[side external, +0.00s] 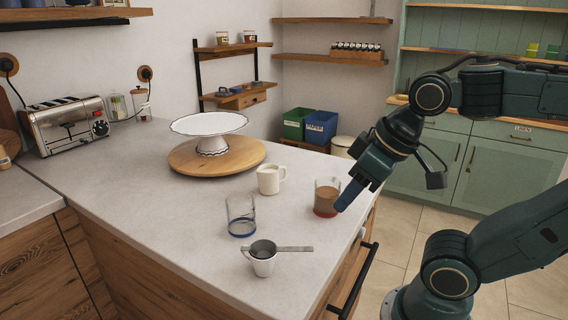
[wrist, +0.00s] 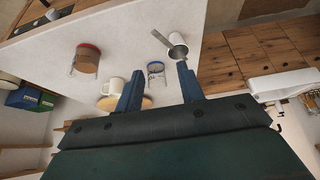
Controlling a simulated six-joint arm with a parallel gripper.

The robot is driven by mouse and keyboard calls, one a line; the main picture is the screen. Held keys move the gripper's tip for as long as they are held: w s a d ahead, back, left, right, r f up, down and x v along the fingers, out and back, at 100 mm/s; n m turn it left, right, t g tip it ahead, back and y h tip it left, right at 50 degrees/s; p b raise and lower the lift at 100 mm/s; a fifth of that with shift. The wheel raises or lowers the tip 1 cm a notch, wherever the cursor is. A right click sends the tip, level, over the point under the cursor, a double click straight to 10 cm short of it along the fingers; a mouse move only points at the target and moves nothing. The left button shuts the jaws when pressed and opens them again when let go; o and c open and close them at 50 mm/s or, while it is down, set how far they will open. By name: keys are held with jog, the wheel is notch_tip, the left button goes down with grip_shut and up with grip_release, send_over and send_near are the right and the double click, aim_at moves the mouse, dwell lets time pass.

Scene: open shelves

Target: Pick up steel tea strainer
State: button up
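The steel tea strainer (side external: 263,247) rests across the mouth of a small white cup (side external: 262,266) near the counter's front edge. Its flat handle sticks out to the right. In the wrist view the strainer (wrist: 177,52) and the cup (wrist: 178,39) show just beyond the right fingertip. My gripper (side external: 345,201) is up and to the right of the strainer, beside a glass of brown drink (side external: 327,196), and well apart from the strainer. In the wrist view its two blue fingers (wrist: 160,70) are spread with nothing held between them.
A cream mug (side external: 269,180) stands farther back, near a wooden turntable (side external: 185,160) with a white cake stand (side external: 208,124). A toaster (side external: 66,124) is at the far left. The counter left of the cup is clear.

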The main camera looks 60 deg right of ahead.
jog(key=w+f+n+g, duration=0.1)
jog(key=w+n+g, duration=0.4)
jog(key=w, duration=0.5)
jog(key=shift+w+a+f+n+g, duration=0.15)
jog(key=shift+a+f+n+g, duration=0.15)
jog(key=shift+a+n, duration=0.15)
jog(key=shift+f, duration=0.1)
send_over(296, 248)
jog(key=shift+w+a+f, duration=0.1)
jog(key=shift+f, duration=4.1)
jog(key=shift+f, duration=0.1)
jog(key=shift+f, duration=2.5)
grip_shut()
